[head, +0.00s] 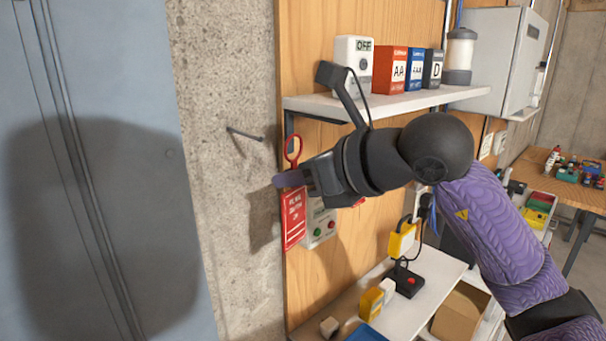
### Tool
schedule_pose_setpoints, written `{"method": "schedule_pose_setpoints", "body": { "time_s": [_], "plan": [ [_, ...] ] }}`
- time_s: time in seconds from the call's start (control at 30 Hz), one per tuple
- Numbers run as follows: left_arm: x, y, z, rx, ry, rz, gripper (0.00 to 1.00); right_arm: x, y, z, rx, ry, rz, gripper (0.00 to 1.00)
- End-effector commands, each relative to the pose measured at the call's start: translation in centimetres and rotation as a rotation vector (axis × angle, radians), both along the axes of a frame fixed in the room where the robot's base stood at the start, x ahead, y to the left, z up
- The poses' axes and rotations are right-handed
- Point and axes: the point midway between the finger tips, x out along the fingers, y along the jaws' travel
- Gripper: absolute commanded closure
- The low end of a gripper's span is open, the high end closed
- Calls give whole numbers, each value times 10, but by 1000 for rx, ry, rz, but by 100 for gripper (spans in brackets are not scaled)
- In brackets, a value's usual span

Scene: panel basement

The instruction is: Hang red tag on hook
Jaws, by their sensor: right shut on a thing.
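My right gripper (291,180) is shut on the red tag (293,222) near its upper part. The tag is a red card with white lettering, and it hangs below the fingers. Its red loop (293,149) stands up above the fingers. The hook (244,134) is a thin dark peg on the concrete wall, to the left of the loop and slightly higher in the picture. The loop and hook are apart in the picture; the depth between them is hard to tell. My left gripper is not in view.
A wooden panel bears a white shelf (400,101) with boxes and a lantern, above and behind my right arm. A grey box with buttons (319,228) is partly hidden behind the tag. A lower white shelf (437,270) holds small items. The concrete around the hook is clear.

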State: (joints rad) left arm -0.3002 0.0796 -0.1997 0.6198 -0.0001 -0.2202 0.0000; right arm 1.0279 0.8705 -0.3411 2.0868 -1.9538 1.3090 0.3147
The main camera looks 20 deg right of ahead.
Motion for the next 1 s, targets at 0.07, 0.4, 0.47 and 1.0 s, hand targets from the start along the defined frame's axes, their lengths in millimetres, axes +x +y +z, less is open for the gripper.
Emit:
{"method": "schedule_pose_setpoints", "body": {
  "time_s": [0.07,0.4,0.47,1.0],
  "plan": [
    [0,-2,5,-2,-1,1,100,5,2,1,1,2,1,100],
    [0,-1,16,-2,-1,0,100,28,10,-1,0,1,2,100],
    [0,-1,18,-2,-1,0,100,32,11,-2,0,1,1,100],
    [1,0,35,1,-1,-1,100,67,24,-7,1,2,1,100]
  ]
}}
